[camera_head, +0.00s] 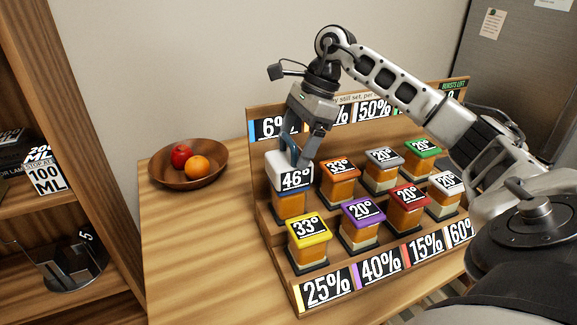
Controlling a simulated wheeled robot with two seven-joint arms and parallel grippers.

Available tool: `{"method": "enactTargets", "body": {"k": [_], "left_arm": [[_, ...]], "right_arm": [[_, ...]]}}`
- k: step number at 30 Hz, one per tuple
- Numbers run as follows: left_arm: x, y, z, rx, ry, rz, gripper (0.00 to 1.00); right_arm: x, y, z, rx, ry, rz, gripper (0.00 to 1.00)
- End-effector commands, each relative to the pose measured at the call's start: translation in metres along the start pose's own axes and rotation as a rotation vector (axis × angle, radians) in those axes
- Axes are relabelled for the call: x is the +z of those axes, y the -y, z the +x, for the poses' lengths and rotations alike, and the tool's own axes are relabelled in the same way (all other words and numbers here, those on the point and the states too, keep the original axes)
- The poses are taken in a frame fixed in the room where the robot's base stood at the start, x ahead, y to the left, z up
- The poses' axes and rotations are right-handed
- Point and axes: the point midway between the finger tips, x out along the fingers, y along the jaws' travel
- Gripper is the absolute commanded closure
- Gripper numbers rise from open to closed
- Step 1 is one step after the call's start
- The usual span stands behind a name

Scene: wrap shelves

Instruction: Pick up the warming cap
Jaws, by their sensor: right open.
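Several square jars with coloured caps stand on a stepped wooden rack (283,258). The white cap reading 46° (285,169) is on the back row at the left. The other caps show lower numbers: orange 33° (341,165), yellow 33° (308,227), and 20° on the grey (385,158), green (424,147), purple (363,212), red (410,196) and right-hand white one (449,182). No cap is labelled as warming. My right gripper (299,157) is open, pointing down, with its fingers at the 46° cap; contact is unclear. My left gripper is out of view.
A wooden bowl (160,178) with a red fruit (181,155) and an orange (196,168) stands left of the rack. Percentage signs line the rack's front and back. Wooden shelves (95,285) stand at the far left. The table's front left is clear.

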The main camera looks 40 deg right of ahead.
Motion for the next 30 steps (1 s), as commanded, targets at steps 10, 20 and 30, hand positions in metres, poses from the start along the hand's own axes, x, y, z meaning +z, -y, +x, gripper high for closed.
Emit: {"method": "enactTargets", "body": {"k": [10,20,30], "left_arm": [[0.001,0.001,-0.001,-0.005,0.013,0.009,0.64],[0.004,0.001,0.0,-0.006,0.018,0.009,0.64],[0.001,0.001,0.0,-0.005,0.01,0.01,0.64]], "right_arm": [[-0.003,0.0,0.044,0.002,-0.001,0.0,0.16],[-0.003,0.0,0.045,0.001,-0.001,0.0,0.41],[-0.003,0.001,0.043,-0.002,0.001,-0.001,0.67]]}}
